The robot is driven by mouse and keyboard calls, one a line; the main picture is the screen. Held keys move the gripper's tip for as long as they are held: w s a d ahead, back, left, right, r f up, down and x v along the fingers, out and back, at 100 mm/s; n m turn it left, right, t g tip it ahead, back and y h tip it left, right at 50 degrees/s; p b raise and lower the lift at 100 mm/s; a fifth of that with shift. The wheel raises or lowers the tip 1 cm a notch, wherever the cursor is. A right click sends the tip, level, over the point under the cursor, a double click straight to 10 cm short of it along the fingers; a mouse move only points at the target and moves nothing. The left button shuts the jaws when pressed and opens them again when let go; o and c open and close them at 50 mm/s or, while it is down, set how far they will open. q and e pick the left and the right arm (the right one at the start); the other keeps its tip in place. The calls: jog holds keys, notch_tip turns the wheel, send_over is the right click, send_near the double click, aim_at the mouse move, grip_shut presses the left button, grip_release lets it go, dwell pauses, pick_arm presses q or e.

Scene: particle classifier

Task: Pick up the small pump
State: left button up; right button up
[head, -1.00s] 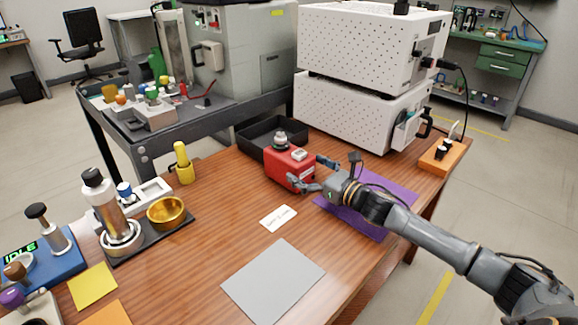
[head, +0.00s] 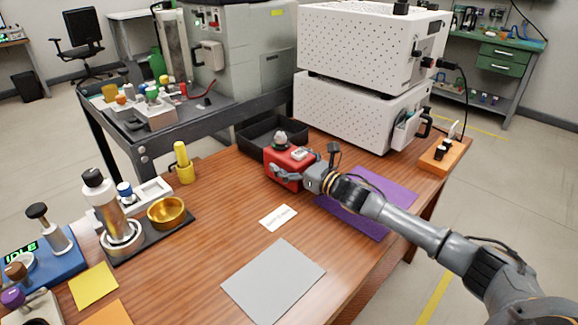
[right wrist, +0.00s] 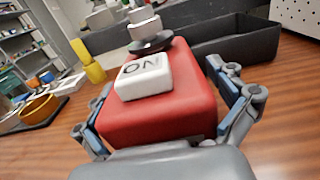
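The small pump looks to be the red box (head: 280,168) with a metal fitting on top and a white block marked "ON" (right wrist: 144,77). It stands upright on the wooden table, in front of the black tray. My right gripper (head: 297,172) is at its near right side. In the right wrist view its fingers (right wrist: 162,108) lie on either side of the red body. The left finger is very close to the body and a narrow gap shows at the right finger, so the gripper looks open. My left gripper is not in view.
The black tray (head: 252,138) is just behind the pump, and white perforated machines (head: 350,110) stand at the back right. A purple mat (head: 398,192) lies under my right arm. A white label card (head: 278,217) and a grey mat (head: 273,281) lie nearer.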

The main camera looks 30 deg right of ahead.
aim_at(282, 143)
jog(key=c, duration=1.4)
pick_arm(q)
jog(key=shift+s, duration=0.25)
pick_arm(e)
jog(key=shift+r, duration=0.1)
jog(key=shift+c, duration=0.3)
jog(key=shift+r, duration=0.15)
jog(key=shift+r, duration=0.6)
jog(key=shift+s+r+p, duration=0.25)
jog(key=shift+r+p, duration=0.1)
jog(key=shift+r, duration=0.85)
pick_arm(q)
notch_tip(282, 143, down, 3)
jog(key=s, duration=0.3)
pick_arm(e)
jog(key=s+r, duration=0.4)
jog(key=r, duration=0.1)
jog(key=shift+s+d+r+p, duration=0.1)
jog(key=shift+s+d+p, duration=0.1)
jog(key=shift+d+p, duration=0.15)
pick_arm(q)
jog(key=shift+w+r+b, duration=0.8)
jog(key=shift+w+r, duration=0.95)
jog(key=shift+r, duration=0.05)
pick_arm(e)
jog(key=s+r, duration=0.3)
jog(key=s, duration=0.6)
jog(key=shift+d+r, duration=0.4)
